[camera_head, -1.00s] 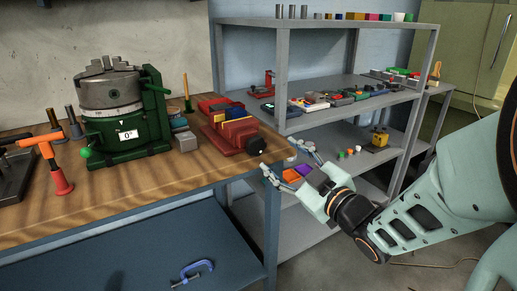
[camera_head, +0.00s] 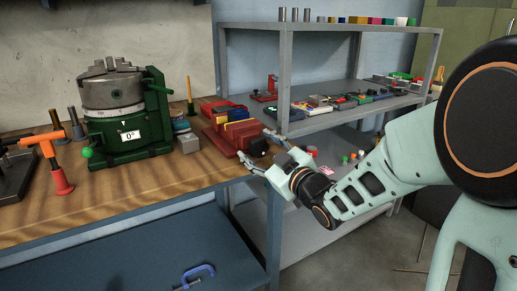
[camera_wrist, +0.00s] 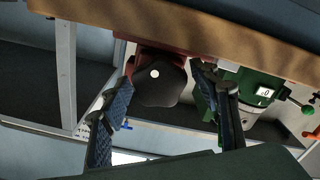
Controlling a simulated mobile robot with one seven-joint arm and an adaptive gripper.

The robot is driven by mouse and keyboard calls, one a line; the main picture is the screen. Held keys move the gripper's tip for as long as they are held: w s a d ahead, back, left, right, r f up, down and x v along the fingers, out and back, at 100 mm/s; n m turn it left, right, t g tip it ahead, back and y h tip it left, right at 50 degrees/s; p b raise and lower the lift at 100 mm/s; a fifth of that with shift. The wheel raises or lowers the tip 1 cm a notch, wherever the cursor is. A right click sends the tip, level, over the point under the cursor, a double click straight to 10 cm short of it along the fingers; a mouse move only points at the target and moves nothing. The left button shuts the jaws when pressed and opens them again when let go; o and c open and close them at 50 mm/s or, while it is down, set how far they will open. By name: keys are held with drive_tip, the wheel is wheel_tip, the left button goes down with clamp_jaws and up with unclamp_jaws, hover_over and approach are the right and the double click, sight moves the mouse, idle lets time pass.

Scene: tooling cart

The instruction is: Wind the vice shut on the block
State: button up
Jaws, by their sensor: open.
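The red vice (camera_head: 224,140) sits at the right end of the wooden bench. A blue piece (camera_head: 237,115) and a yellow piece (camera_head: 238,122) show between its red parts; which one is the block, and any gap at the jaws, I cannot tell. The vice's dark knob (camera_head: 258,147), with a white dot, faces out past the bench edge. My gripper (camera_head: 254,145) is open, with its fingertips on either side of the knob. In the wrist view the knob (camera_wrist: 160,92) lies between the two spread fingers, and I see no finger clearly touching it.
A green rotary table (camera_head: 125,125) with a grey chuck stands left of the vice. An orange-handled tool (camera_head: 42,137) stands farther left. A grey shelf unit (camera_head: 345,125) with small parts is close behind my gripper. The front bench top is clear.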

drive_tip(key=c, duration=1.2)
drive_tip(key=shift+r+m, duration=0.1)
drive_tip(key=shift+m, duration=0.2)
drive_tip(key=m+p, duration=0.2)
drive_tip(key=shift+r+m, duration=0.1)
drive_tip(key=shift+m, duration=0.3)
drive_tip(key=m+p, duration=0.2)
drive_tip(key=m, duration=0.2)
drive_tip(key=shift+d+m+p, duration=0.1)
drive_tip(key=shift+m+p, duration=0.2)
drive_tip(key=shift+p, duration=0.05)
drive_tip(key=m+p, duration=0.2)
drive_tip(key=m, duration=0.2)
drive_tip(key=shift+w+p, duration=0.1)
drive_tip(key=shift+p, duration=0.25)
drive_tip(key=shift+d+f+m+p, duration=0.1)
drive_tip(key=shift+f+m+p, duration=0.1)
drive_tip(key=shift+m+p, duration=1.1)
drive_tip(key=shift+m+b, duration=0.35)
drive_tip(key=shift+m, duration=0.25)
